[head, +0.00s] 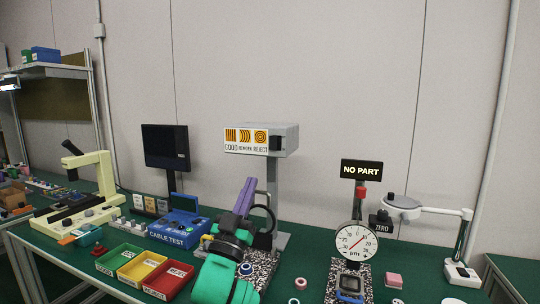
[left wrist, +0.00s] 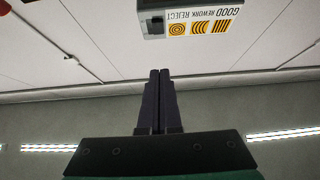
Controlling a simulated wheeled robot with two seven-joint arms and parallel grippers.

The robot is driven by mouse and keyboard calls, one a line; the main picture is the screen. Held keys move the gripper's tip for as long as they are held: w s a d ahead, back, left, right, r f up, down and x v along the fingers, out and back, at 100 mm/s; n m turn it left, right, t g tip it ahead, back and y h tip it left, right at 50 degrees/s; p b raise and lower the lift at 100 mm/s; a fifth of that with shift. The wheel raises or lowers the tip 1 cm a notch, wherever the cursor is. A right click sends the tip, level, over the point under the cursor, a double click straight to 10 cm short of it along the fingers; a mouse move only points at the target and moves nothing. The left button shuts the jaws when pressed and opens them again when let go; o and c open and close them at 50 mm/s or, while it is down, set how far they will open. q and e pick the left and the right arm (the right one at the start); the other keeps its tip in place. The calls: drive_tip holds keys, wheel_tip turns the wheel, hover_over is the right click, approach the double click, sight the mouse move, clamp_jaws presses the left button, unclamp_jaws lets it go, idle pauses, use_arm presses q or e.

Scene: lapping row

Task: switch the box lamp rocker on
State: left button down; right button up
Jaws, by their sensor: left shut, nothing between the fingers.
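The box lamp (head: 285,140) is a grey box on a grey post at the back of the bench, with a GOOD/REWORK/REJECT sign on its front. A small dark patch (head: 276,143) beside the sign may be the rocker; its on or off position is too small to tell. The box also shows upside down at the top of the left wrist view (left wrist: 172,30). My left gripper (head: 250,181) is shut and empty, its purple fingers pointing up below the box, apart from it. The fingers show closed together in the left wrist view (left wrist: 160,72). My right gripper is out of view.
A dial gauge (head: 356,241) with a NO PART display (head: 362,170) stands right of my arm, near a magnifier arm (head: 430,209). Green, yellow and red bins (head: 140,267), a blue CABLE TEST box (head: 180,231) and a dark monitor (head: 165,146) are left.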

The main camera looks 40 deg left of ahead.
sight(273, 144)
use_arm(q)
drive_tip(key=w+a+r+p, duration=0.1)
drive_tip(key=w, duration=0.3)
drive_tip(key=w+a+r+p, duration=0.1)
drive_tip(key=w+r, duration=0.1)
drive_tip(key=w, duration=0.1)
drive_tip(key=w+a+r+p, duration=0.2)
drive_tip(key=w, duration=0.2)
drive_tip(key=shift+w+r, duration=0.1)
drive_tip(key=shift+w, duration=0.2)
drive_tip(key=shift+w+a, duration=0.1)
drive_tip(key=shift+w, duration=0.1)
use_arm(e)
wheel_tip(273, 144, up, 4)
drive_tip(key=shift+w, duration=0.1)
